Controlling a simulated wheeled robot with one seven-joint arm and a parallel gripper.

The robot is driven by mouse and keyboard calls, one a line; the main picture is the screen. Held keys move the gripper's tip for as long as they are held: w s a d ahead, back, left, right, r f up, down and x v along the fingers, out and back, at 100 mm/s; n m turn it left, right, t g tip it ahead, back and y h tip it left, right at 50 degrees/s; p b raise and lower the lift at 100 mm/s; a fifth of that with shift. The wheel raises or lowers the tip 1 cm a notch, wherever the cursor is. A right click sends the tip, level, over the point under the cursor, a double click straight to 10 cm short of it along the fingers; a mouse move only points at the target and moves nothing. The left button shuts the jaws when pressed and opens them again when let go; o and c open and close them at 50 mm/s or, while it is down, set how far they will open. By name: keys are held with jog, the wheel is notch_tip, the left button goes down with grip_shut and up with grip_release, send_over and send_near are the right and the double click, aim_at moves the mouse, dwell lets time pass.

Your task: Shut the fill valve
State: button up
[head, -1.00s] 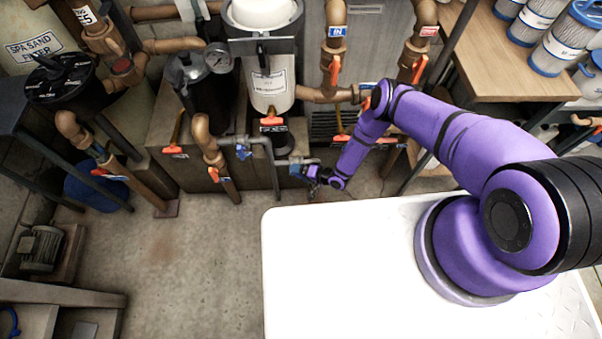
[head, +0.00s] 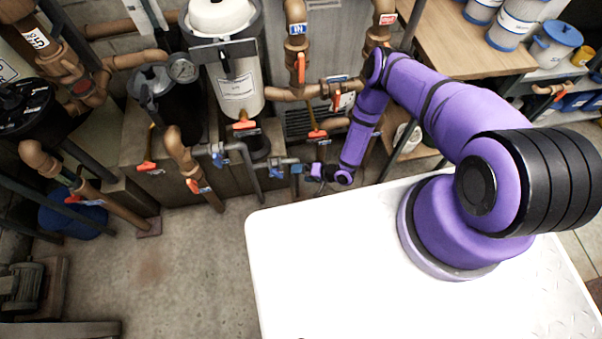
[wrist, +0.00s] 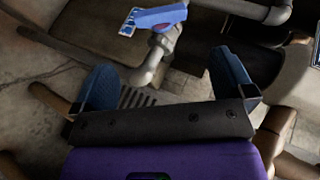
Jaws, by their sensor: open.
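A valve with a blue lever handle (wrist: 160,17) is just beyond my gripper in the wrist view. The lever lies roughly crosswise in that picture, with a small blue-and-white tag (wrist: 130,22) at its left end; I cannot read the tag. A grey pipe fitting (wrist: 152,62) runs below it. In the head view a small blue-handled valve (head: 296,168) is just left of my gripper (head: 319,172). My gripper is open and empty, its two blue fingers (wrist: 165,78) spread apart and clear of the lever. Whether this valve is the fill valve cannot be read.
Another blue-handled valve (head: 218,155) is farther left on a grey pipe. Brown pipes with orange handles (head: 301,68) stand behind. A wooden bench (head: 440,50) with filter cartridges is at the back right. Concrete floor (head: 180,270) is open at the front left.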

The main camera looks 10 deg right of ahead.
aim_at(281, 176)
jog(key=c, duration=0.5)
jog(key=d+r+n+g, duration=0.1)
jog(key=n, duration=0.2)
jog(key=w+d+r+n+g, duration=0.1)
jog(key=r+n, duration=0.1)
jog(key=n, duration=0.1)
jog(key=w+d+r+n+g, duration=0.1)
jog(key=d+r+n, duration=0.1)
jog(key=n, duration=0.2)
jog(key=shift+r+h, duration=0.15)
jog(key=shift+h, duration=0.25)
grip_shut()
jog(key=w+d+r+n+g+h, duration=0.25)
jog(key=d+r+n, duration=0.4)
jog(key=n, duration=0.45)
jog(key=x, duration=0.7)
jog(key=a+r+x, duration=0.1)
jog(key=x, duration=1.4)
jog(key=shift+s+a, duration=0.3)
jog(key=shift+a, duration=0.25)
jog(key=shift+a+f, duration=0.3)
jog(key=shift+a, duration=0.25)
